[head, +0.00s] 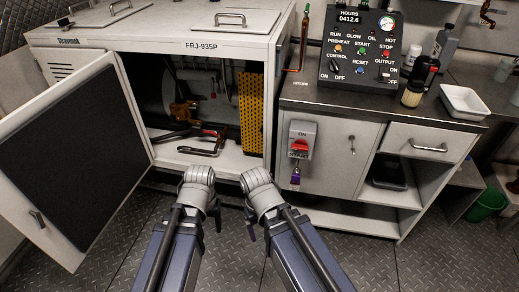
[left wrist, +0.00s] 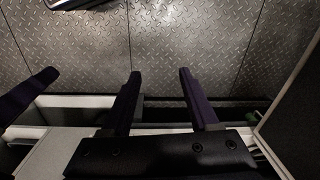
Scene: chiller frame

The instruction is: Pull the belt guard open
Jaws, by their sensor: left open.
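The belt guard looks to be the yellow perforated panel (head: 252,112), upright inside the open cabinet at its right side. It looks closed over what lies behind it, which is hidden. My left gripper (head: 214,212) is low in front of the cabinet opening, below and left of the panel and apart from it. In the left wrist view its two dark fingers (left wrist: 160,76) are spread with nothing between them. My right gripper (head: 250,212) is beside it, also clear of the panel; its jaws are mostly hidden by its own wrist.
The cabinet door (head: 75,150) stands swung open at left. A bench with a control panel (head: 358,50) and a red switch (head: 300,146) stands at right. The metal floor (head: 350,260) in front is free.

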